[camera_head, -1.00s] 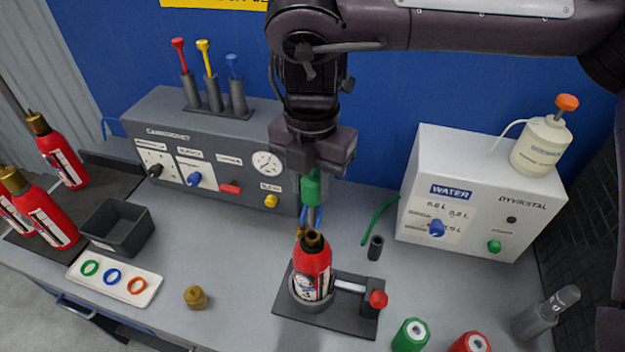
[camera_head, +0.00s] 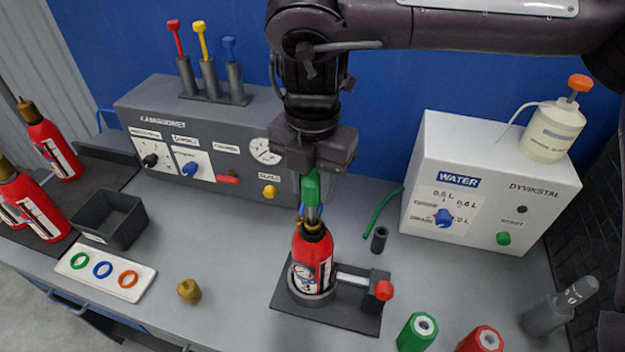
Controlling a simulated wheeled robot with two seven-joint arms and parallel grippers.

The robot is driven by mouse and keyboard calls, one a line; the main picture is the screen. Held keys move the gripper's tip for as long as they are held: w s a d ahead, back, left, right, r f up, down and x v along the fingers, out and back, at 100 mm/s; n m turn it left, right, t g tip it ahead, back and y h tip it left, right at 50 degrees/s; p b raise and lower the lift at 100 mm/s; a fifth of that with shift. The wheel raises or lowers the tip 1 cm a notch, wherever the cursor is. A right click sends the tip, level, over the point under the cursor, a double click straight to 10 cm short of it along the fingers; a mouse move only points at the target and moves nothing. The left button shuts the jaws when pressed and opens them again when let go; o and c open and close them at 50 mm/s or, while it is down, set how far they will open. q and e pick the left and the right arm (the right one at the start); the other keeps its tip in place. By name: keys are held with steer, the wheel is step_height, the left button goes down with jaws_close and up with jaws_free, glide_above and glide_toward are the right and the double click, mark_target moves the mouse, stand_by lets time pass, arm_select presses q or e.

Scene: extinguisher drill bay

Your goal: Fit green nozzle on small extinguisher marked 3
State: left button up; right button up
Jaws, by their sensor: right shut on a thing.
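A small red extinguisher (camera_head: 312,252) with a brass neck stands upright in the dark clamp stand (camera_head: 337,314) on the bench. My left gripper is not in view.
Green (camera_head: 417,332) and red (camera_head: 481,341) cylinders stand at the front right. The water box (camera_head: 480,190) is behind them. A ring tray (camera_head: 105,276), brass fitting (camera_head: 189,291) and grey bin (camera_head: 108,220) are at left. A black tube (camera_head: 379,240) stands right of the extinguisher.

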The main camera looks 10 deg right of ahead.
mark_target(312, 206)
steer(key=shift+f+b, duration=1.45)
steer(key=shift+f, duration=0.05)
steer(key=shift+f+b, duration=0.6)
steer(key=shift+f, duration=0.5)
steer(key=o, duration=1.1)
step_height(312, 206, up, 8)
steer(key=shift+f, duration=0.1)
